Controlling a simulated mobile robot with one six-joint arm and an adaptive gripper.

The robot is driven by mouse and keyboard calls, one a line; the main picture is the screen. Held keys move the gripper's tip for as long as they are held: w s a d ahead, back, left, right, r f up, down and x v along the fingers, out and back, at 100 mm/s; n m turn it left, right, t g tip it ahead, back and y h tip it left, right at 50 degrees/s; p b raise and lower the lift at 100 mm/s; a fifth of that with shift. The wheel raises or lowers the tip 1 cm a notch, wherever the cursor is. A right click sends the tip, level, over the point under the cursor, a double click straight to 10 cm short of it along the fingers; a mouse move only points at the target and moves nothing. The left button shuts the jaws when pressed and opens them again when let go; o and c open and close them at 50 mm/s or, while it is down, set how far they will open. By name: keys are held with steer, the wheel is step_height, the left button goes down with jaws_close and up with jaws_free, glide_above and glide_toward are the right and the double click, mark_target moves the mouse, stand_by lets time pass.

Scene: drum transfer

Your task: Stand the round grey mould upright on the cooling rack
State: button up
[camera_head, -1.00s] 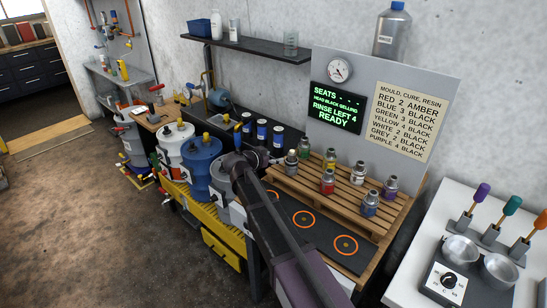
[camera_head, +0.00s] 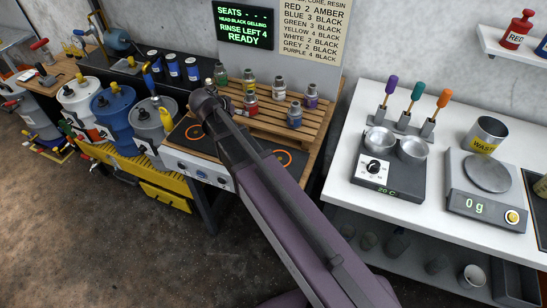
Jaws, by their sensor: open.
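My gripper (camera_head: 206,104) is at the far end of my dark arm, over the front left of the slatted wooden rack (camera_head: 262,124). It is open; its fingers are small and dark, and nothing shows held. Several small round jars with coloured labels stand upright on the rack, including a green one (camera_head: 221,78), a red one (camera_head: 251,104) and a blue one (camera_head: 294,116). I cannot single out a round grey mould for certain. Grey cups (camera_head: 397,243) stand in shadow on the shelf under the white table.
A dark mat with orange rings (camera_head: 283,157) lies in front of the rack, partly behind my arm. Large drums (camera_head: 113,112) stand left. The white table (camera_head: 345,150) at right bears a hotplate (camera_head: 372,172) with two metal bowls, screwdriver-like tools, a scale (camera_head: 487,195) and a waste tin (camera_head: 487,137).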

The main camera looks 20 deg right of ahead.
steer(key=s+d+f+g+y, duration=0.1)
steer(key=s+d, duration=0.1)
steer(key=s, duration=0.1)
steer(key=s+d+f+n+g+y, duration=0.1)
steer(key=s+d, duration=0.1)
steer(key=s, duration=0.1)
steer(key=s+d+f+n+g, duration=0.1)
steer(key=s+d, duration=0.1)
steer(key=s, duration=0.2)
steer(key=shift+d+f+y, duration=0.2)
steer(key=shift+f+y, duration=0.1)
steer(key=shift+y, duration=0.1)
steer(key=s+n+y, duration=0.1)
steer(key=s, duration=0.1)
steer(key=s+d+n+g+y, duration=0.1)
steer(key=s, duration=0.2)
steer(key=s+f+n+g+y, duration=0.1)
steer(key=s, duration=0.1)
steer(key=shift+s+d+f, duration=0.1)
steer(key=shift+s+d, duration=0.2)
steer(key=shift+s, duration=0.05)
steer(key=shift+s+y, duration=0.35)
steer(key=shift+y, duration=0.05)
